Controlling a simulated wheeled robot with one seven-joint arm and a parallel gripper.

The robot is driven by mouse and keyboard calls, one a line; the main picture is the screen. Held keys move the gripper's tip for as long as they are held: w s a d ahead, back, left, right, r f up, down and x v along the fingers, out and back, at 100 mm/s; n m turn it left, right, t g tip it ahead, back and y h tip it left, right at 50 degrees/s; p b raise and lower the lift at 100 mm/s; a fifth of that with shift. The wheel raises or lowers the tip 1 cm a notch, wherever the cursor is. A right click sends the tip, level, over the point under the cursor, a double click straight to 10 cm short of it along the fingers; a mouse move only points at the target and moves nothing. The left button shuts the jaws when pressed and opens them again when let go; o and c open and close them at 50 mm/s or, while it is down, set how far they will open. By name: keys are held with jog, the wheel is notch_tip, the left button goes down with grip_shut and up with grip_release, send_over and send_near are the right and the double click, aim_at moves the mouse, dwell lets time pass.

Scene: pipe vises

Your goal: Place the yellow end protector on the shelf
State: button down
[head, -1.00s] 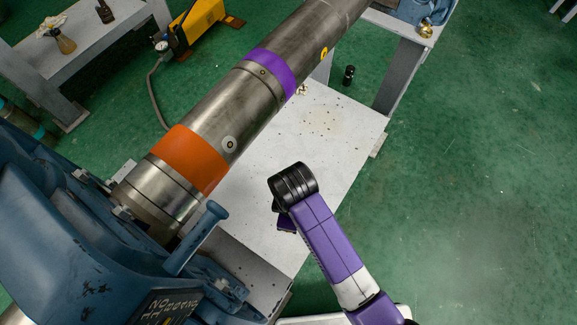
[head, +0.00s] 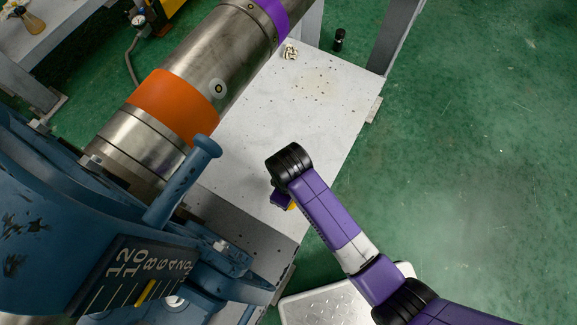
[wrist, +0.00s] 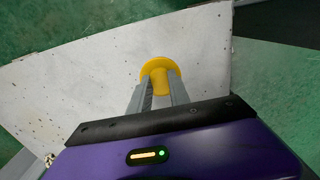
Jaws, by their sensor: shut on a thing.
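The yellow end protector (wrist: 158,73) is a round flanged cap with a narrower stem, between my gripper's two grey fingers in the wrist view. My gripper (wrist: 160,90) is shut on it. In the head view only a sliver of the yellow end protector (head: 292,206) shows beside my purple wrist; my fingers are hidden there. A pale, speckled flat surface, seemingly the shelf (head: 300,105), lies below the pipe. It fills much of the wrist view (wrist: 75,75) behind the protector. The height of the protector above it is hard to judge.
A large steel pipe (head: 190,80) with orange and purple bands runs over the left of the shelf. A blue vise (head: 60,220) with a protruding handle (head: 185,180) stands at left. A small black item (head: 339,40) is near the far edge. Green floor is open at right.

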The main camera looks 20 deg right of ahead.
jog(key=shift+f+b, duration=1.25)
jog(key=shift+f, duration=3.1)
jog(key=shift+f, duration=0.15)
jog(key=c, duration=1.2)
grip_release()
notch_tip(320, 180, up, 12)
jog(key=p, duration=0.4)
jog(key=shift+r, duration=0.2)
